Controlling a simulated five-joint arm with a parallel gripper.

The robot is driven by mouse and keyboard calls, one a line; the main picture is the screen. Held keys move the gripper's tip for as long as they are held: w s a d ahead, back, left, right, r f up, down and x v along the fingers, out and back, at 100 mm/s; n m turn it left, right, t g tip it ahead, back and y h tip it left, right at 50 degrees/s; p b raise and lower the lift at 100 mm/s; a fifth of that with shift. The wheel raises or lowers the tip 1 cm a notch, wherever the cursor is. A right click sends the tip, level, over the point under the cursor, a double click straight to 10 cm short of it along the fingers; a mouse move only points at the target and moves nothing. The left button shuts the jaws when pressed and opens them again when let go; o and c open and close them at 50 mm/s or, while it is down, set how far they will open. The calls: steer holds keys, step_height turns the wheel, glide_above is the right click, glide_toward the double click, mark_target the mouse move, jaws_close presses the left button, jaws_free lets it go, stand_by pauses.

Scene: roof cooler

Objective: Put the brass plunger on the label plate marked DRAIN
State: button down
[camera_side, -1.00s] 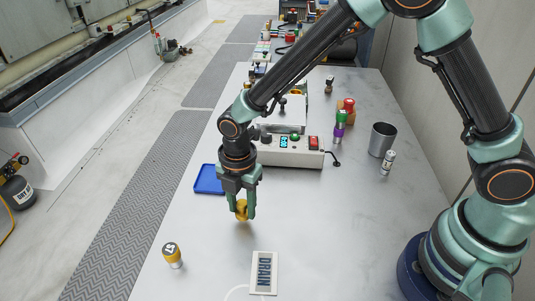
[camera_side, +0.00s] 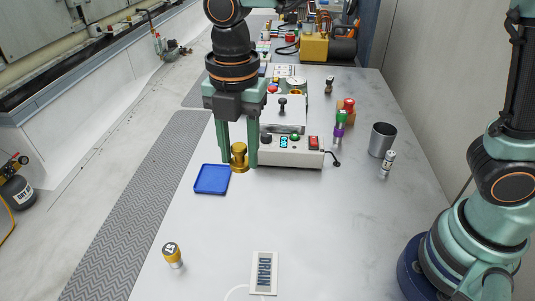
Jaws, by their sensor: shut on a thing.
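The brass plunger (camera_side: 239,160) is upright between the two green fingers of my gripper (camera_side: 238,164), which is shut on it. My gripper points straight down and appears held up above the table, in front of the control box in the picture.
A blue tray (camera_side: 211,179) lies just left of the gripper. The control box (camera_side: 290,151), a grey cup (camera_side: 381,140) and a small white cylinder (camera_side: 387,164) stand farther back.

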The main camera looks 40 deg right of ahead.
steer(key=s+a+n, duration=0.2)
steer(key=s+n, duration=0.3)
steer(key=s, duration=0.4)
glide_above(264, 272)
step_height(264, 272, down, 15)
steer(key=shift+f, duration=0.1)
steer(key=shift+m, duration=0.3)
steer(key=shift+f, duration=2.3)
steer(key=shift+c, duration=2.2)
jaws_free()
steer(key=shift+f, duration=0.1)
